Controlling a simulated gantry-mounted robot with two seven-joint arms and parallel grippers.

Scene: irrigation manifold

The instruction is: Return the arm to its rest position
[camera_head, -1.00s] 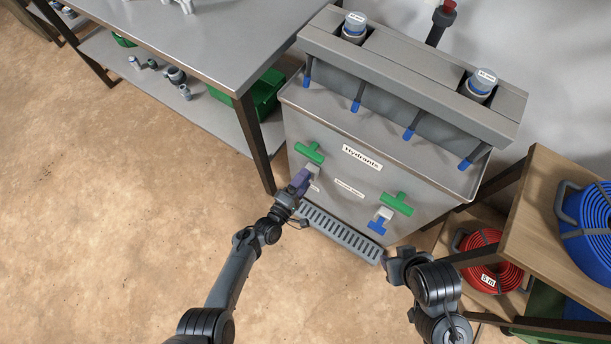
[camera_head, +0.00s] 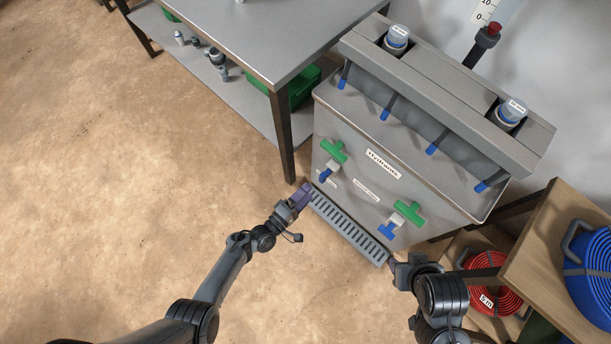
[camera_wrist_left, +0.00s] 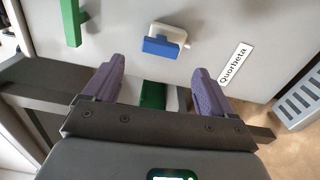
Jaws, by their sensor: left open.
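My left gripper (camera_head: 302,195) is in front of the grey hydrant cabinet (camera_head: 400,165), low and left of its left blue-handled tap (camera_head: 326,174). In the left wrist view, the left gripper's two purple fingers (camera_wrist_left: 155,90) are apart with nothing held between them. The blue and white tap (camera_wrist_left: 162,44) is ahead of the fingers and clear of them. A green handle (camera_wrist_left: 72,22) shows at the upper left there. My right gripper (camera_head: 397,268) is at the lower right, near the drain grate; its fingers are too hidden to read.
A slotted drain grate (camera_head: 350,228) runs along the cabinet's foot. A steel workbench (camera_head: 262,38) stands at the upper left. A wooden shelf (camera_head: 550,258) holds a red hose coil (camera_head: 487,293) and a blue one (camera_head: 590,268). The floor at left is clear.

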